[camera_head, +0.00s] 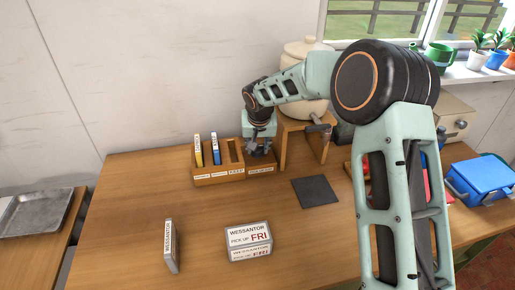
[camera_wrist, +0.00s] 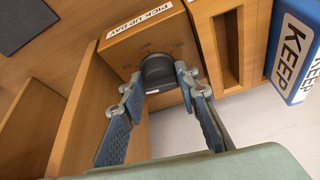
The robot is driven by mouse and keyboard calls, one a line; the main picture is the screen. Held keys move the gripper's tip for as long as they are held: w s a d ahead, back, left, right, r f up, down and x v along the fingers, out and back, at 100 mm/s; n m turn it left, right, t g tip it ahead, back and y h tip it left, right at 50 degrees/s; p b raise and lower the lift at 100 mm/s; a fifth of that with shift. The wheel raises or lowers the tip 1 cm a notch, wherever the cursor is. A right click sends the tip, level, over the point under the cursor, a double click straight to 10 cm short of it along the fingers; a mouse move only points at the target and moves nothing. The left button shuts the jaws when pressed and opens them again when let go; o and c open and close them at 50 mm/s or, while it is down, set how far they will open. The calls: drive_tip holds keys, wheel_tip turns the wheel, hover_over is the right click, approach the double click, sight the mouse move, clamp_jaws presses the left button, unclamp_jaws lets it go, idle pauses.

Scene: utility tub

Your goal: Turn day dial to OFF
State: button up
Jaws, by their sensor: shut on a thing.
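The day dial (camera_wrist: 156,70) is a dark rounded knob on a wooden block labelled PICK UP DAY (camera_wrist: 139,18). My gripper (camera_wrist: 160,82) is shut on the dial, one finger on each side.
A blue KEEP tag (camera_wrist: 293,48) stands close to the block; yellow (camera_head: 198,151) and blue (camera_head: 215,150) tags stand in the rack. A wooden stand with a cream crock (camera_head: 306,55) is close right. A WESSANTOR PICK UP FRI box (camera_head: 249,240) lies in front.

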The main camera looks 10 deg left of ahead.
drive_tip(key=shift+n+y+p, duration=0.45)
drive_tip(key=shift+n+y, duration=0.15)
drive_tip(key=shift+n, duration=1)
drive_tip(key=o, duration=1.2)
drive_tip(key=shift+g, duration=0.3)
drive_tip(key=shift+c, duration=0.2)
drive_tip(key=v, duration=1.2)
drive_tip(key=shift+d, duration=0.1)
drive_tip(key=shift+c, duration=0.2)
